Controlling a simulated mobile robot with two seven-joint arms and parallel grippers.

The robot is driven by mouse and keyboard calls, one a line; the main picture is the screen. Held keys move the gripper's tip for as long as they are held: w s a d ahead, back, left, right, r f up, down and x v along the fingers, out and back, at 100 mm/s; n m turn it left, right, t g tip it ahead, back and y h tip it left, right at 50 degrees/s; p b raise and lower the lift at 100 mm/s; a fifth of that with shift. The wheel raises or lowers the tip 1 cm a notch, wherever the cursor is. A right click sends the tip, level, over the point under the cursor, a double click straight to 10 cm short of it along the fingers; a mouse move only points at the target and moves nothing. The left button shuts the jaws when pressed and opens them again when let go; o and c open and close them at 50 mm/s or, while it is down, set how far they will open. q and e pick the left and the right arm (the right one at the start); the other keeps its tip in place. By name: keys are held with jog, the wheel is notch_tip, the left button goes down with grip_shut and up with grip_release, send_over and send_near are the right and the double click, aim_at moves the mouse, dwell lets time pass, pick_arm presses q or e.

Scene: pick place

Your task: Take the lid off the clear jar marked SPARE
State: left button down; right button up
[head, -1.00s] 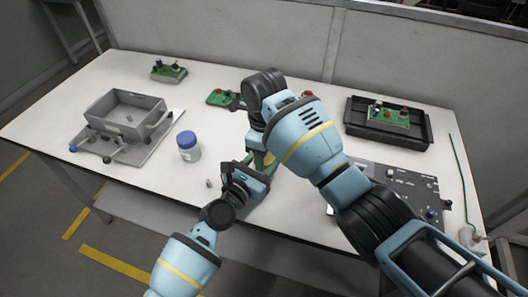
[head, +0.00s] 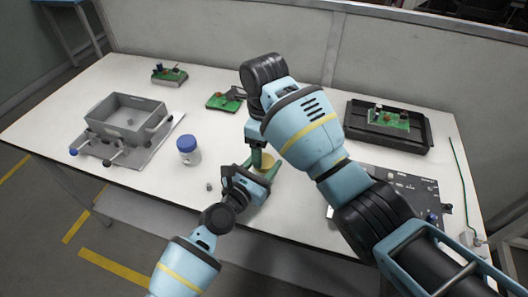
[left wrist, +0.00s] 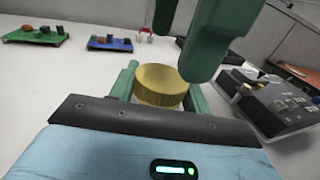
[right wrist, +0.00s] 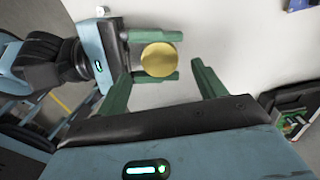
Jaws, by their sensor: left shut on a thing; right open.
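A jar with a gold lid (head: 262,163) stands at the front middle of the table; the lid shows clearly in the left wrist view (left wrist: 160,85) and the right wrist view (right wrist: 161,59). My left gripper (head: 258,172) is shut on the jar body below the lid, its fingers on either side. My right gripper (right wrist: 158,68) is open above the lid, pointing down, its fingers apart from it. The jar body is mostly hidden by the fingers, and no SPARE marking is readable. A second jar with a blue lid (head: 187,144) stands to the left.
A grey bin (head: 124,117) stands at the left on a grey plate. Green circuit boards (head: 220,101) lie at the back, and a black tray (head: 390,143) holds another. A dark panel (head: 400,190) lies at the right. A small grey piece (head: 209,187) lies near the front.

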pick_arm(q)
jog(key=c, duration=0.6)
grip_release()
jog(key=shift+v, duration=3.95)
